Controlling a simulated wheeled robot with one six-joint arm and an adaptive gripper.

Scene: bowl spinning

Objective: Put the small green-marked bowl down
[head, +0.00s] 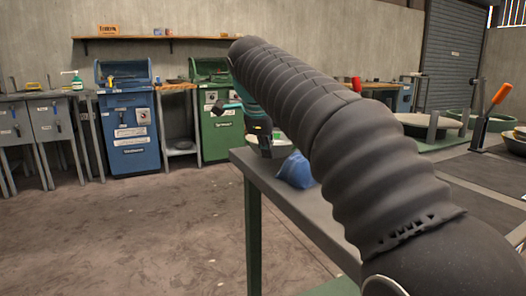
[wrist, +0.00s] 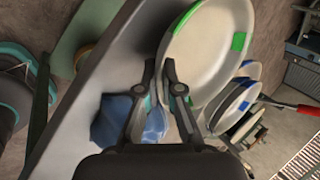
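The pale green-marked bowl (wrist: 212,60) fills the upper middle of the wrist view, with green patches on its rim. My gripper (wrist: 160,72) has its two fingertips on either side of the bowl's near rim, closed on it. In the head view my gripper (head: 262,135) is partly hidden behind my arm, over the far end of the grey table (head: 262,178). A sliver of a pale bowl shows beside it there. Whether the bowl touches the table cannot be told.
A crumpled blue object (head: 296,171) lies on the table by my gripper; it also shows behind the fingers in the wrist view (wrist: 112,118). Blue-marked bowls (wrist: 236,103) are right of the held bowl. Blue (head: 130,125) and green (head: 216,125) cabinets stand behind. Floor at left is clear.

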